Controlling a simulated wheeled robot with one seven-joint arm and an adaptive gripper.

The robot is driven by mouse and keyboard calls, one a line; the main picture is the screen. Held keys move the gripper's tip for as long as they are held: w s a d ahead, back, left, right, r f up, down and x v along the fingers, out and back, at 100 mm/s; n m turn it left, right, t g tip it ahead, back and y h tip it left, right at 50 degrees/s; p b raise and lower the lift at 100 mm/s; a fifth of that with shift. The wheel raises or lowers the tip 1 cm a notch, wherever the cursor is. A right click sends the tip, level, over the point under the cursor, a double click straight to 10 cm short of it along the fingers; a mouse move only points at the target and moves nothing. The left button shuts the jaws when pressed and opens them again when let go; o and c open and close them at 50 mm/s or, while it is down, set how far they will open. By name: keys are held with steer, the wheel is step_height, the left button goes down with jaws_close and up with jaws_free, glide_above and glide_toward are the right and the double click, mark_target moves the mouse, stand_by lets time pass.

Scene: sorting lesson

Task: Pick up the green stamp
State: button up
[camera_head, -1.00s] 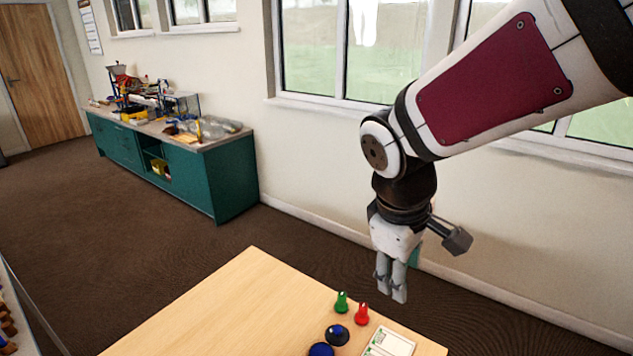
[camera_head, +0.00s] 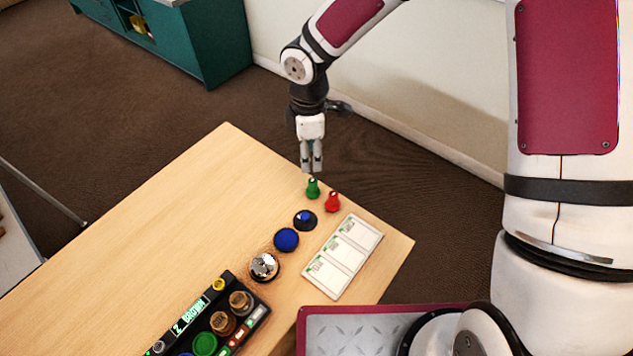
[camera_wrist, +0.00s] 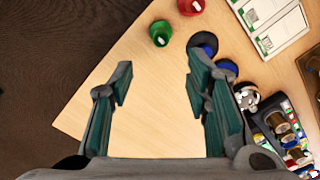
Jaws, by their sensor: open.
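The green stamp (camera_head: 313,188) stands upright on the wooden table near its far right edge, just left of a red stamp (camera_head: 332,202). In the wrist view the green stamp (camera_wrist: 160,33) is beyond the fingertips, near the table edge, and the red stamp (camera_wrist: 190,6) is cut by the top edge. My gripper (camera_head: 311,168) points down above the table's far edge, by the green stamp. In the wrist view my gripper (camera_wrist: 157,75) is open, with nothing between its fingers.
A blue pad (camera_head: 286,239), a dark round item with a blue top (camera_head: 305,220), a silver bell (camera_head: 264,267) and a white card (camera_head: 343,256) lie nearby. A black device with jars (camera_head: 176,338) is at the front. The table's left part (camera_head: 150,230) is clear.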

mark_target(313, 180)
step_height(313, 180, down, 6)
steer(key=shift+f, duration=0.1)
steer(key=shift+d+f+p, duration=0.2)
steer(key=shift+f, duration=1.35)
steer(key=shift+d+f+p, duration=0.15)
steer(key=shift+f+p, duration=0.05)
steer(key=shift+f, duration=1.3)
jaws_close()
